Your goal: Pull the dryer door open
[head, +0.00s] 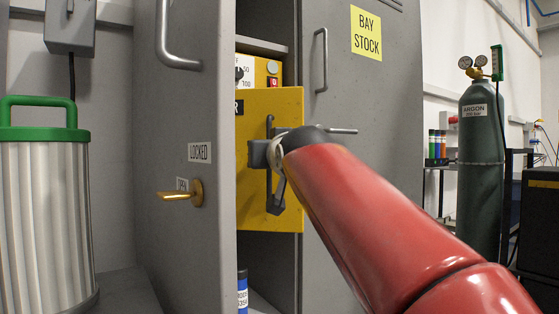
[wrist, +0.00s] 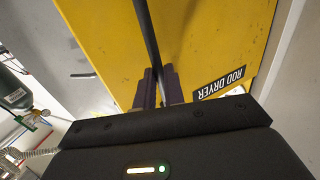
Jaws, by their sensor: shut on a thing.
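The yellow dryer door (head: 257,205) is inside the tall grey cabinet, below the dryer's control panel (head: 258,72). Its right edge overlaps the cabinet's right frame, so it appears to stand forward of the dryer body; how far is hard to tell. A dark upright handle (head: 270,124) is on the door. My gripper (head: 267,155) is shut on this handle. In the wrist view the two fingers (wrist: 158,88) close around the dark bar (wrist: 146,30), in front of the yellow door (wrist: 215,45) with its ROD DRYER label. My arm hides the area right of the handle.
The grey cabinet door (head: 185,115) with a brass lever (head: 182,195) stands open on the left. A closed BAY STOCK locker door (head: 345,95) is on the right. A blue-labelled canister (head: 242,292) stands low in the cabinet. A green argon cylinder (head: 481,170) is farther right.

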